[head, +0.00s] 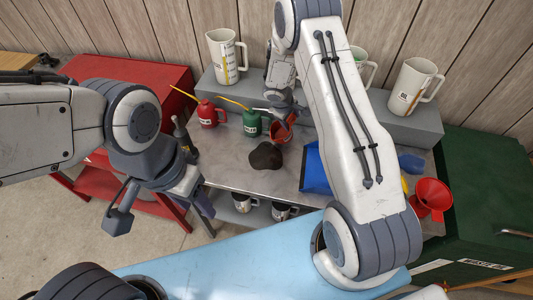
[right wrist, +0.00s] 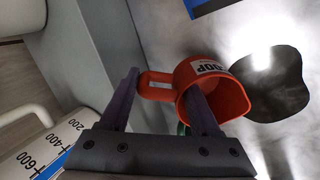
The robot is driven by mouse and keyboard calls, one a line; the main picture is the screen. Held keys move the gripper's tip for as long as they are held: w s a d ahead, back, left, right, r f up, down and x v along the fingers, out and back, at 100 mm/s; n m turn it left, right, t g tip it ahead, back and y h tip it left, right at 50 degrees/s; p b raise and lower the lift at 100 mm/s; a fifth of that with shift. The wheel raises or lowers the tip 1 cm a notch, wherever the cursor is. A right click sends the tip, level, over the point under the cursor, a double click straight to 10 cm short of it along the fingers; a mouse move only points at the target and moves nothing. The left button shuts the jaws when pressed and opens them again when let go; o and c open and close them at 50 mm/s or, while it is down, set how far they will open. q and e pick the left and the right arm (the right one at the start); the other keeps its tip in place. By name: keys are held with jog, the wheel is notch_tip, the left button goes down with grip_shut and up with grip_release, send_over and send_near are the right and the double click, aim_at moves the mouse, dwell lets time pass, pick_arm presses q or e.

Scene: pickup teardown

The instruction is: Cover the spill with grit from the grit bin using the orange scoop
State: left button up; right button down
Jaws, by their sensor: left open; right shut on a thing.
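The orange scoop (right wrist: 225,85) is held by its handle in my right gripper (right wrist: 162,100). The scoop (head: 280,133) hangs over the bench beside the dark spill (head: 266,156). Its inner wall looks bare orange where it shows; a finger hides part of it. The spill is a dark, rounded patch on the grey bench top, also seen in the right wrist view (right wrist: 272,84), with no grit visible on it. My left gripper (head: 195,178) is open and empty, left of the bench. I cannot make out the grit bin for certain; my right arm hides part of the bench.
A blue object (head: 315,172) lies partly behind my right arm. A red oil can (head: 208,115) and green oil can (head: 251,123) stand left of the scoop. White jugs (head: 226,57) stand on the rear shelf. A red funnel (head: 431,196) is at right, by a green cabinet (head: 480,190).

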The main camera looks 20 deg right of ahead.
aim_at(284, 135)
jog(key=shift+s+a+h+b, duration=0.2)
jog(key=shift+a+h+b, duration=0.15)
jog(key=shift+b, duration=1.2)
jog(key=shift+s+a+r+t+h+b, duration=0.35)
jog(key=shift+a+t+b, duration=0.1)
jog(key=shift+b, duration=0.55)
jog(key=shift+s+a+r+t+h+b, duration=0.25)
jog(key=shift+a+r+h+b, duration=0.15)
jog(key=shift+b, duration=0.3)
dwell(0.4)
jog(key=shift+a+f+b, duration=0.1)
jog(key=shift+f+b, duration=0.05)
jog(key=shift+b, duration=0.2)
jog(key=shift+a, duration=0.1)
jog(key=shift+s+a+t+h+b, duration=0.25)
jog(key=shift+a+t+h+b, duration=0.15)
jog(key=shift+h+b, duration=0.5)
jog(key=shift+s+a+r+t+h+b, duration=0.3)
jog(key=shift+r+t+h+b, duration=0.1)
jog(key=shift+r+h+b, duration=0.15)
dwell(1.7)
